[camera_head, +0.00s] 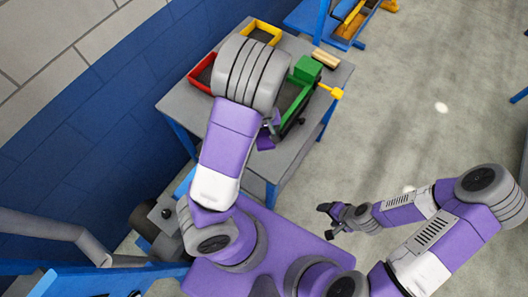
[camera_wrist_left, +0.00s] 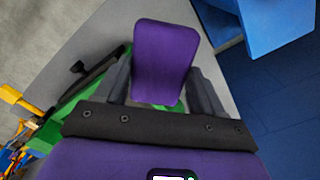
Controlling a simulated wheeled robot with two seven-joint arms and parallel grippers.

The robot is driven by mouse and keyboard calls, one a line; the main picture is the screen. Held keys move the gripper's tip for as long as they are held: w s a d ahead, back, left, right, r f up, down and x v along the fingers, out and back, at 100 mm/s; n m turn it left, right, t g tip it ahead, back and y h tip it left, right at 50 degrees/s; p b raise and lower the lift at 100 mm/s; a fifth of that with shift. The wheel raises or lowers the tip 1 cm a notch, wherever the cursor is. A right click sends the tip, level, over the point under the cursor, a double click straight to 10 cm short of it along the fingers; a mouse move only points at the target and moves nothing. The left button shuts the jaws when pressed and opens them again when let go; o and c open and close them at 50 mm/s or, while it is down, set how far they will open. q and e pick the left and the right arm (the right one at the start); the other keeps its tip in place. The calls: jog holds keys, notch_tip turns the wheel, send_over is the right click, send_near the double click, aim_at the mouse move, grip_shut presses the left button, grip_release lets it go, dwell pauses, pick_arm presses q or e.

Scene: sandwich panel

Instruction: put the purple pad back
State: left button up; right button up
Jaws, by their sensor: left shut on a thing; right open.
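The purple pad (camera_wrist_left: 165,55) is held between the two dark fingers of my left gripper (camera_wrist_left: 162,85) in the left wrist view, and it fills the gap between them. In the head view a small purple patch of the pad (camera_head: 265,143) shows over the grey table, partly hidden by my left arm. Whether the pad touches the table I cannot tell. My right gripper (camera_head: 328,221) is open and empty, over the floor to the right of my base.
The grey table (camera_head: 185,105) carries a green fixture (camera_head: 308,69) with a yellow handle (camera_head: 331,91), right beside my left gripper. A blue bench (camera_head: 318,20) stands behind.

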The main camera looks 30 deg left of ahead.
pick_arm(q)
notch_tip(320, 180, down, 15)
jog(key=b, duration=0.4)
jog(key=o, duration=0.9)
jog(key=shift+o, duration=0.2)
